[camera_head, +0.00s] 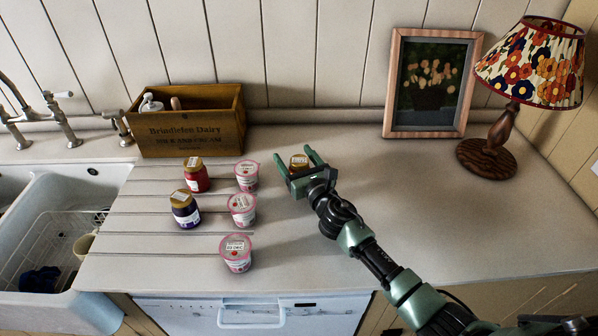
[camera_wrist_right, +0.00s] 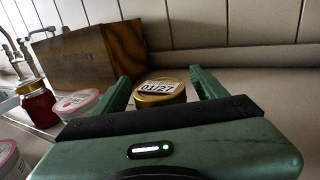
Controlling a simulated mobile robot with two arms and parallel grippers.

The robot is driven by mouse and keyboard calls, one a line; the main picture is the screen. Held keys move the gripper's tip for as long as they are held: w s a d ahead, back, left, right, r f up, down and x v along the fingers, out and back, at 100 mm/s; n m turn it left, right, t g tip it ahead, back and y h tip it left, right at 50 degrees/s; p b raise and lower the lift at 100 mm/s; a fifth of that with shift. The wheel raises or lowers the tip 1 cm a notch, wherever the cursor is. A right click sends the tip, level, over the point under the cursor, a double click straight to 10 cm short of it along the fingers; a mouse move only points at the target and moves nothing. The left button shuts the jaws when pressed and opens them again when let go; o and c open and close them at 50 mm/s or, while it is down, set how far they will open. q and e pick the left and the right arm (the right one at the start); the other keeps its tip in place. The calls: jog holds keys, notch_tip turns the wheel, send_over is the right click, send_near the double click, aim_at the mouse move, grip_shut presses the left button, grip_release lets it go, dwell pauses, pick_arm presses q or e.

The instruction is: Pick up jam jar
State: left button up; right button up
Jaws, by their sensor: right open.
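A jam jar with a gold lid (camera_head: 299,161) stands on the counter beyond my right gripper (camera_head: 295,157). Only its gold lid with a white date label shows clearly; its body is mostly hidden. In the right wrist view the gold lid (camera_wrist_right: 160,92) lies between the two open green fingers (camera_wrist_right: 160,84), with a gap visible beside it. Two other gold-lidded jars stand to the left: a red one (camera_head: 196,179) and a dark purple one (camera_head: 185,214). My left gripper is not in view.
Three pink-lidded cups (camera_head: 242,211) stand in a row left of my right gripper. A wooden crate (camera_head: 192,130) is at the back left, a sink (camera_head: 52,180) at far left. A framed picture (camera_head: 431,84) and lamp (camera_head: 491,156) stand back right. The right counter is clear.

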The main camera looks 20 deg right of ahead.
jog(key=shift+r, duration=0.1)
jog(key=shift+c, duration=1.2)
grip_shut()
